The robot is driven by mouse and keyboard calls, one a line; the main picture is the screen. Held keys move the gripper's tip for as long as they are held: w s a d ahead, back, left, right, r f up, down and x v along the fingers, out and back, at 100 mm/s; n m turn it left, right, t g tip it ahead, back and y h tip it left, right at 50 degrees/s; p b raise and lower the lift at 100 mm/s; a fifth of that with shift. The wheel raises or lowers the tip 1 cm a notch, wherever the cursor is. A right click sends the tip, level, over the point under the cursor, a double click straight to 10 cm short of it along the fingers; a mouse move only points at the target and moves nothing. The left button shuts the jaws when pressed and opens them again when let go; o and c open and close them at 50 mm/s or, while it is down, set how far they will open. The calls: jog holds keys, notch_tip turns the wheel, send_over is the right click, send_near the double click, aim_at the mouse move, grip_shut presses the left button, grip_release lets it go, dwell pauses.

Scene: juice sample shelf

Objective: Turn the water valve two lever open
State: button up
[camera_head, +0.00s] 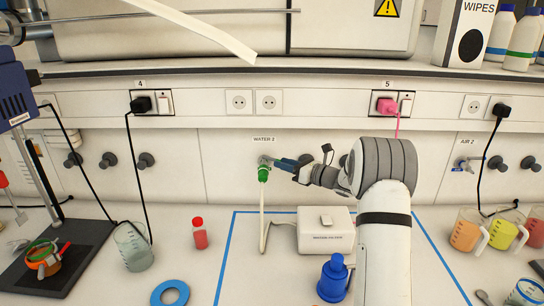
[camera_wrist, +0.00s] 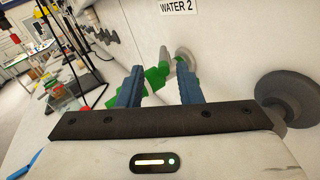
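The water valve two (camera_head: 264,174) is on the wall under the "WATER 2" label (camera_head: 264,139). It has a green lever and a metal mount, and a pale hose hangs below it. My gripper (camera_head: 284,163) is at the valve, reaching in from the right. In the wrist view, my gripper's blue fingers (camera_wrist: 159,76) stand apart, with the green lever (camera_wrist: 155,78) showing between and beyond them. I cannot tell whether a finger touches it. The fingers hide part of the valve.
A white water filter box (camera_head: 326,236) and a blue bottle (camera_head: 333,279) stand below my arm. A red-capped bottle (camera_head: 199,234) and a beaker (camera_head: 132,246) stand to the left. A dark round wall knob (camera_wrist: 290,95) is close on the right in the wrist view.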

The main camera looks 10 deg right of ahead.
aim_at(272, 159)
jog(key=shift+w+d+p+x, duration=0.1)
jog(key=shift+p+x, duration=0.3)
jog(key=shift+x, duration=1)
jog(key=shift+w+d+p+x, duration=0.15)
jog(key=shift+p+x, duration=0.25)
jog(key=shift+x, duration=1)
jog(key=shift+f, duration=0.1)
grip_shut()
